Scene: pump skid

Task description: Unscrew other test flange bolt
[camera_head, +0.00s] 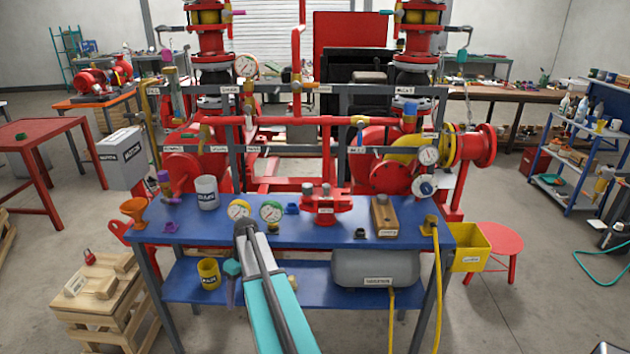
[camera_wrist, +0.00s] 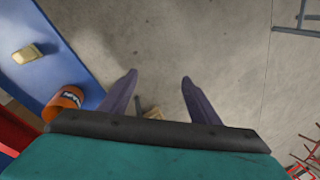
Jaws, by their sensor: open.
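A red fixture (camera_head: 325,206) with a pale label sits on the blue workbench, right of the two gauges. Small bolt-like pieces stand on its top, one at its left (camera_head: 308,188) and one at its right (camera_head: 343,192). Which of these is the test flange bolt is too small to tell. My gripper (camera_head: 230,301) hangs low at the bench's front, well left of and below the red fixture. The fixture is not in the wrist view.
The blue workbench (camera_head: 340,236) holds a white mug (camera_head: 206,192), two gauges and a wooden block (camera_head: 384,216). A yellow mug (camera_head: 208,273) and a grey tank (camera_head: 375,268) are on its lower shelf. Red pump piping stands behind. A yellow bin (camera_head: 470,247) hangs at the right.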

